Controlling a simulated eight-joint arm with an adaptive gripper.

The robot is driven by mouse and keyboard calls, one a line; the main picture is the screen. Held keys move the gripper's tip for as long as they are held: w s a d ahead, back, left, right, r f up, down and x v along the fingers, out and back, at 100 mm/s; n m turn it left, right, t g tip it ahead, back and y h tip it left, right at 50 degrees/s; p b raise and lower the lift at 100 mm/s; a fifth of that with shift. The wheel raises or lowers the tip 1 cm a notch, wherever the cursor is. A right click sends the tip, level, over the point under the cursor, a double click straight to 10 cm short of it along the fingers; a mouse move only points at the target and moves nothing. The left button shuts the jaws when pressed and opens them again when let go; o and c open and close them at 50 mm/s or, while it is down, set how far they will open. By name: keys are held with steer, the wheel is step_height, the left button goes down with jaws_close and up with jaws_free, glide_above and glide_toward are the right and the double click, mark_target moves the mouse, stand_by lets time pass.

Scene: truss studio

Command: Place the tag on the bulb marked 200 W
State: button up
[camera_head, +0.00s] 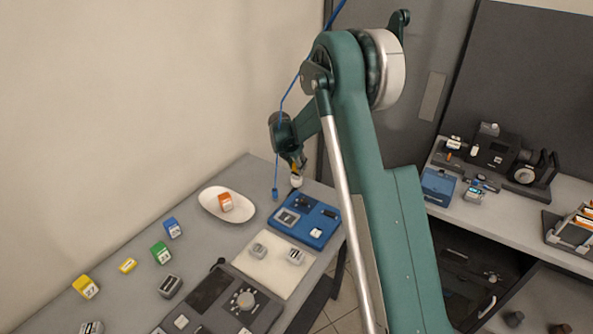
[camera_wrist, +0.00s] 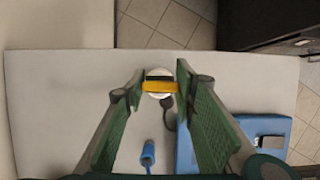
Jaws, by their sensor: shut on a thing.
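My gripper (camera_head: 297,167) hangs low over the far end of the left table. In the wrist view its two green fingers (camera_wrist: 158,90) are shut on a small yellow tag (camera_wrist: 161,88), with a black strip beside it. A round white thing, bulb-like (camera_wrist: 152,93), shows just behind the tag; it also shows right under the gripper in the head view (camera_head: 296,182). I cannot tell whether the tag touches it. No 200 W marking is readable in either view.
A blue case (camera_head: 303,219) stands close by. A white dish (camera_head: 213,208) holds an orange block (camera_head: 225,202). Blue (camera_head: 172,228), green (camera_head: 161,253) and yellow (camera_head: 86,287) blocks stand nearer. A blue cable end (camera_head: 275,194) hangs near my gripper.

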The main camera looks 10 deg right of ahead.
steer(key=shift+f, duration=0.95)
steer(key=shift+f, duration=0.2)
steer(key=o, duration=0.8)
steer(key=shift+r, duration=0.25)
steer(key=shift+v, duration=5.95)
